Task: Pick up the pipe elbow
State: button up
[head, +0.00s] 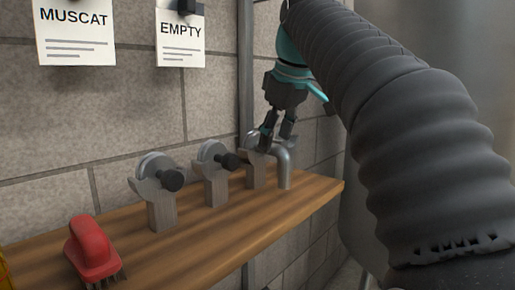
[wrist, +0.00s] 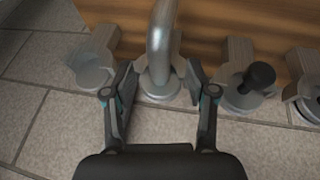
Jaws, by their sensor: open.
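The pipe elbow (head: 284,163) is a grey metal bent tube at the right part of the wooden shelf. It also shows in the wrist view (wrist: 161,38), with a round flange at its end by a grey forked stand. My gripper (head: 278,135) is just above the elbow, pointing down. In the wrist view its two dark fingers (wrist: 161,84) are open, one on each side of the flange. Gaps show between fingers and flange, and nothing is gripped. In the head view the fingers partly cover the elbow's top and the stand behind.
The wooden shelf (head: 210,238) runs along a block wall. Two forked stands hold round pieces with black knobs (head: 172,180) (head: 228,161) left of the elbow. A red brush (head: 90,248) lies front left.

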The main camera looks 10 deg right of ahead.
aim_at(273, 147)
jog(key=b+x, duration=0.1)
jog(key=x, duration=0.3)
jog(key=shift+d+f, duration=0.1)
jog(key=shift+c, duration=0.3)
grip_shut()
jog(key=shift+r+p, duration=0.35)
jog(key=shift+r, duration=0.35)
notch_tip(273, 147, up, 3)
jog(key=shift+f+p, duration=0.1)
jog(key=shift+p, duration=0.25)
jog(key=s+d+r, duration=0.4)
jog(key=d+r, duration=0.3)
jog(key=d, duration=0.4)
jog(key=shift+s, duration=0.2)
